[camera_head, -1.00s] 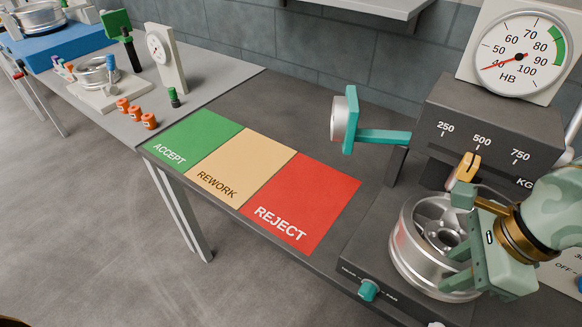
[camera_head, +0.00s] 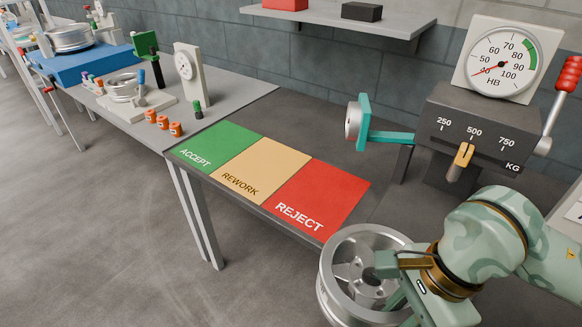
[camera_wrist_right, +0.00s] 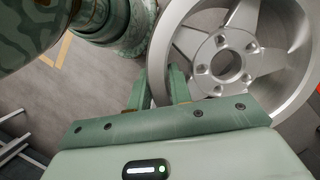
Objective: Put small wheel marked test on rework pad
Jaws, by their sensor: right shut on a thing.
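The wheel's test marking does not show. The tan REWORK pad (camera_head: 258,170) lies bare between the green and red pads. My left gripper is not in view.
The green ACCEPT pad (camera_head: 217,145) and red REJECT pad (camera_head: 318,195) flank the tan pad. Orange pieces (camera_head: 163,122) sit on the left bench.

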